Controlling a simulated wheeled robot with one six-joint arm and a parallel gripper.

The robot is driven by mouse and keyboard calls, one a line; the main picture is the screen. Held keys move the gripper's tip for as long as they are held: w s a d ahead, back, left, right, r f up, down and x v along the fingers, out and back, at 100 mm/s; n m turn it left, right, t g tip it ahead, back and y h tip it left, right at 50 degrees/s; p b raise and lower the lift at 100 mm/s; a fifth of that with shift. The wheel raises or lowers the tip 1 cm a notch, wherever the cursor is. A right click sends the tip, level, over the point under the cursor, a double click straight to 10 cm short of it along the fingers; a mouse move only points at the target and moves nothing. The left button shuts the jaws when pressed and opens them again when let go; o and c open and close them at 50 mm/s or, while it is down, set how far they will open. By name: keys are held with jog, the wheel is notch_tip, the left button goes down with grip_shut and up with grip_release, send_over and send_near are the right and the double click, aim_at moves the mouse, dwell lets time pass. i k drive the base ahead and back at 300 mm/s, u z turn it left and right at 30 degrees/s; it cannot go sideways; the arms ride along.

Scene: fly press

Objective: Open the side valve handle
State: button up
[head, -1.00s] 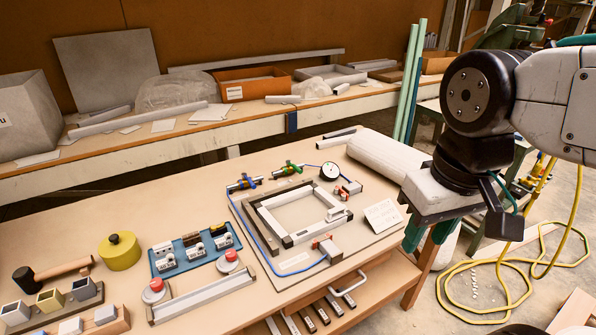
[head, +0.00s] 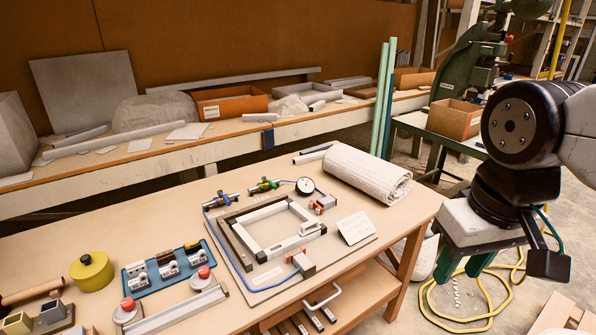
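A flat board (head: 345,255) on the workbench carries two small valves. One valve has a blue handle (head: 222,198) at the board's left back. The other has a green handle (head: 264,185) a little to its right, beside a round gauge (head: 305,185). I cannot tell from the picture which one is the side valve, or how far either handle is turned. My gripper (head: 464,268) hangs to the right of the bench, pointing down, well apart from both valves. Its two green fingers stand apart with nothing visible between them.
A rolled white cloth (head: 368,172) lies at the bench's back right, near the board. A white sign (head: 355,228) stands on the board's right. A blue tray (head: 170,268) and a yellow pot (head: 92,271) are to the left. A yellow hose (head: 432,308) lies on the floor.

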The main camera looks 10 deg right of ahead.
aim_at(263, 178)
jog(key=i, duration=1.05)
jog(key=u, duration=0.45)
